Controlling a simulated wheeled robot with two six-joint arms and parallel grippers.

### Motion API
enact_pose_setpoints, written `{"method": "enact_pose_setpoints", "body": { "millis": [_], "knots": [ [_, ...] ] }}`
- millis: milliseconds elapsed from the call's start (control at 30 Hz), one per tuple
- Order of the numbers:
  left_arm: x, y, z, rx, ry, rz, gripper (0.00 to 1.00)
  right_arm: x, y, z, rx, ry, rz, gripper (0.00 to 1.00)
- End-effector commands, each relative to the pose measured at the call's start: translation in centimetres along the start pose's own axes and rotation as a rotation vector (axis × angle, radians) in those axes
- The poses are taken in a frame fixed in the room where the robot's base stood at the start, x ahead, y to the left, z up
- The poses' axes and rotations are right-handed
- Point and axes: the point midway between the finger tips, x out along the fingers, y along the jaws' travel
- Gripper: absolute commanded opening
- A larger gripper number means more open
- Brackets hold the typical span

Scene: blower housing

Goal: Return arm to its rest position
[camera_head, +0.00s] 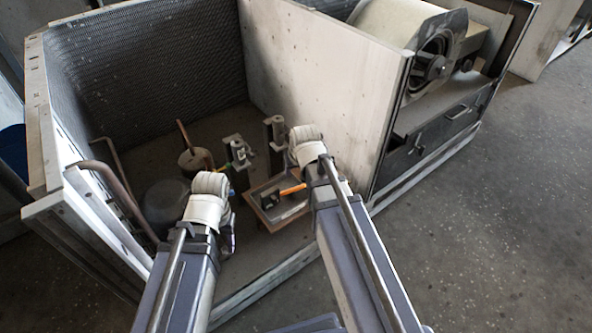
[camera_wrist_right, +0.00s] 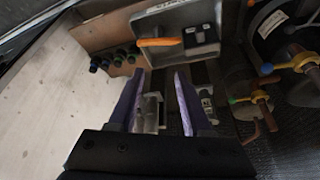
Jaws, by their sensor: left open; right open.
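My left arm comes in from the lower left in the head view. Its gripper (camera_head: 230,238) is mostly hidden by its own wrist, with only a purple sliver showing; it is over the housing floor. My right arm reaches up from the bottom, its pale wrist just right of the two grey upright posts. Its jaws are hidden in the head view. In the right wrist view my right gripper (camera_wrist_right: 155,78) is open, with two purple fingers apart and nothing clearly held. Grey metal parts show between and beyond the fingers.
A dark round vessel (camera_head: 165,205) is at left. A pale partition (camera_head: 320,85) stands close beside my right wrist. Open floor lies at right.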

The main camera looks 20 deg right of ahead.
Motion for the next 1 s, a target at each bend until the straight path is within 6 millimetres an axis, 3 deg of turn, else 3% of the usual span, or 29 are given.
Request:
{"method": "enact_pose_setpoints", "body": {
  "millis": [567, 667, 1000],
  "knots": [
    [-0.5, 0.0, 0.0, 0.0, 0.0, 0.0, 0.5, -0.5, -0.2, 0.0, -0.004, -0.004, -0.001, 0.49],
    [-2.4, -0.2, 0.1, 0.0, 0.0, 0.0, 0.5, -2.4, -1.3, 0.1, -0.025, -0.027, -0.004, 0.49],
    [-13.6, -1.3, 0.8, 0.0, 0.0, 0.0, 0.5, -14.7, -8.1, 3.2, -0.196, -0.216, -0.009, 0.49]
  ]
}}
